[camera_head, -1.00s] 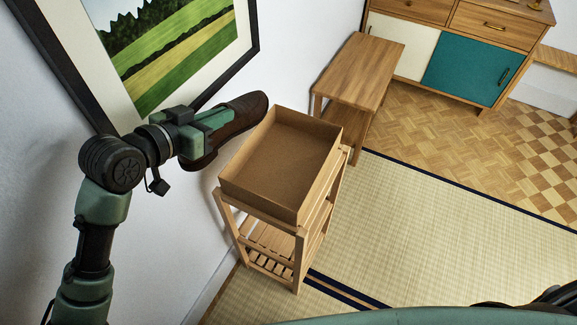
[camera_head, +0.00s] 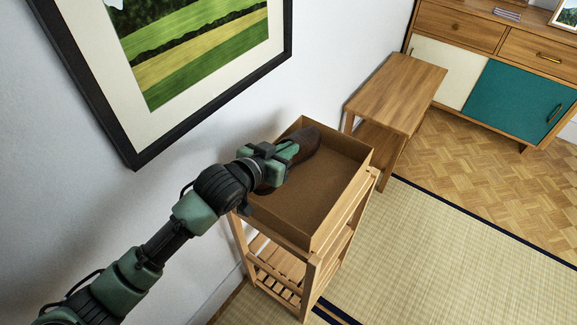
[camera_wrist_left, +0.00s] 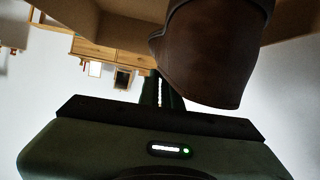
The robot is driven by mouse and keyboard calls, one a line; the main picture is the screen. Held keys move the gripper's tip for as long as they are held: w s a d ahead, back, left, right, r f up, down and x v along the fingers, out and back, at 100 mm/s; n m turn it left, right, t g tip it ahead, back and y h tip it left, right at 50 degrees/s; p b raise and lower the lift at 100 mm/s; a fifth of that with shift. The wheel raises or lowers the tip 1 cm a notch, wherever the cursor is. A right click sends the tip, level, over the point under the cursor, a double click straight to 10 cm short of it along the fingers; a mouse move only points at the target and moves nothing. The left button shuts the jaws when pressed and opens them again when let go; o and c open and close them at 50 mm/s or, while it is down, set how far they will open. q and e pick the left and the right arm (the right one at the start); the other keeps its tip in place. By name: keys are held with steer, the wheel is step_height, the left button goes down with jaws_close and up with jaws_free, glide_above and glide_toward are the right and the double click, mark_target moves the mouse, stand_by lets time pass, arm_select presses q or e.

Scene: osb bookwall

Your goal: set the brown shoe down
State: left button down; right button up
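The brown shoe (camera_head: 307,142) is dark leather and lies along my left gripper (camera_head: 292,157), which is shut on it. The gripper and shoe are over the left part of an open brown box (camera_head: 325,198). Whether the shoe touches the box floor I cannot tell. Part of the shoe is hidden behind the gripper. In the left wrist view the shoe (camera_wrist_left: 210,55) fills the upper middle, close to the fingers, with a tan box wall behind it. My right gripper is not in view.
The box sits on top of a slatted wooden shelf stand (camera_head: 312,275) close to the wall. A framed landscape picture (camera_head: 195,55) hangs above the arm. A wooden side table (camera_head: 400,90) and a sideboard (camera_head: 500,80) stand behind. The tatami floor (camera_head: 430,240) at right is clear.

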arm_select(q)
step_height(320, 180, down, 6)
steer(key=shift+r, duration=0.1)
steer(key=c, duration=1.6)
jaws_free()
steer(key=shift+s, duration=0.1)
steer(key=v, duration=1.2)
